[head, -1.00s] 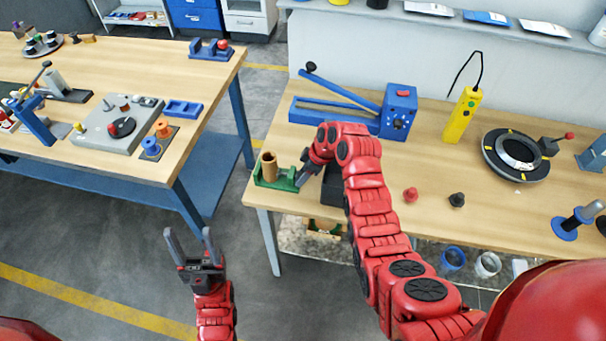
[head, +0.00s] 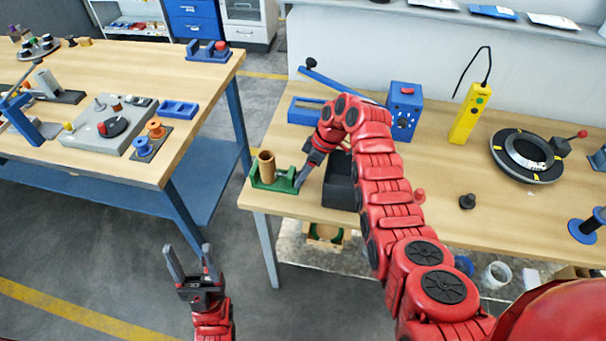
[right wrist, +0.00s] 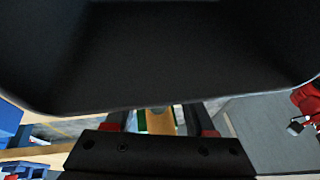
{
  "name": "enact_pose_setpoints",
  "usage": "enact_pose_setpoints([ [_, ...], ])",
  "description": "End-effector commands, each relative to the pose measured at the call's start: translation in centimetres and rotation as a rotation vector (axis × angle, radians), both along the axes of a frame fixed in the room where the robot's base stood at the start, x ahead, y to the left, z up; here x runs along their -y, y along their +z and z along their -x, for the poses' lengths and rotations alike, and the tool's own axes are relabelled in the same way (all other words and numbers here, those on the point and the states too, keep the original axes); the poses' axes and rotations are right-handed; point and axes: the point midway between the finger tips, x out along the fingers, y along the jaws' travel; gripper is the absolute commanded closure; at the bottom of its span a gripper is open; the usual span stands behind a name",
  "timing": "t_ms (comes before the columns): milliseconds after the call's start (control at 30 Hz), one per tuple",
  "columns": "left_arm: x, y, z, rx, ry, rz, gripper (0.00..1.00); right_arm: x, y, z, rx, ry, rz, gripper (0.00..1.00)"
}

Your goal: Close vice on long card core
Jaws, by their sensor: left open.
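The tan card core (head: 267,164) stands upright in the small green vice (head: 275,186) at the table's near left corner. My right gripper (head: 301,178) is at the vice's right end, its grey finger close to or touching it; I cannot tell which. In the right wrist view the core (right wrist: 160,121) shows between the dark finger parts, but a large dark shape hides the fingertips, so their gap is unclear. My left gripper (head: 190,262) is open and empty over the floor, away from both tables.
Another table (head: 95,165) is on the left, with a floor gap between.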

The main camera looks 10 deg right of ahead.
Motion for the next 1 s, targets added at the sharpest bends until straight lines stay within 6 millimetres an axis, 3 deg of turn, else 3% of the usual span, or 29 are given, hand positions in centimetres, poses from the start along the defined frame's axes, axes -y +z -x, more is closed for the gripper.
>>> enact_pose_setpoints([
  [33,0.0,0.0,0.0,0.0,0.0,0.0,0.38,0.0,0.0,0.0,0.0,0.0,0.0,0.34],
  [100,0.0,0.0,0.0,0.0,0.0,0.0,0.38,0.0,0.0,0.0,0.0,0.0,0.0,0.23],
  [433,0.0,-0.1,0.0,0.0,0.0,0.0,0.38,0.1,0.1,0.0,0.001,0.001,-0.001,0.23],
  [567,0.0,-0.8,0.0,0.0,0.0,0.0,0.38,0.7,1.2,-0.2,0.004,-0.002,-0.001,0.23],
  [633,0.0,-1.3,0.0,0.0,0.0,0.0,0.38,1.3,2.3,-0.2,0.003,-0.001,0.0,0.23],
  [767,0.0,-0.5,0.0,0.0,0.0,0.0,0.38,2.8,6.1,-0.5,0.007,-0.003,0.0,0.23],
  [800,0.0,1.0,0.0,0.0,0.0,0.0,0.38,3.3,7.7,-0.4,0.002,-0.004,-0.001,0.23],
  [867,0.0,2.0,0.0,0.001,0.0,0.0,0.38,3.9,9.1,-0.4,0.0,-0.003,-0.001,0.23],
  [1000,0.0,1.7,0.0,0.0,0.0,0.0,0.38,5.3,11.4,-0.6,0.004,-0.003,0.001,0.23],
])
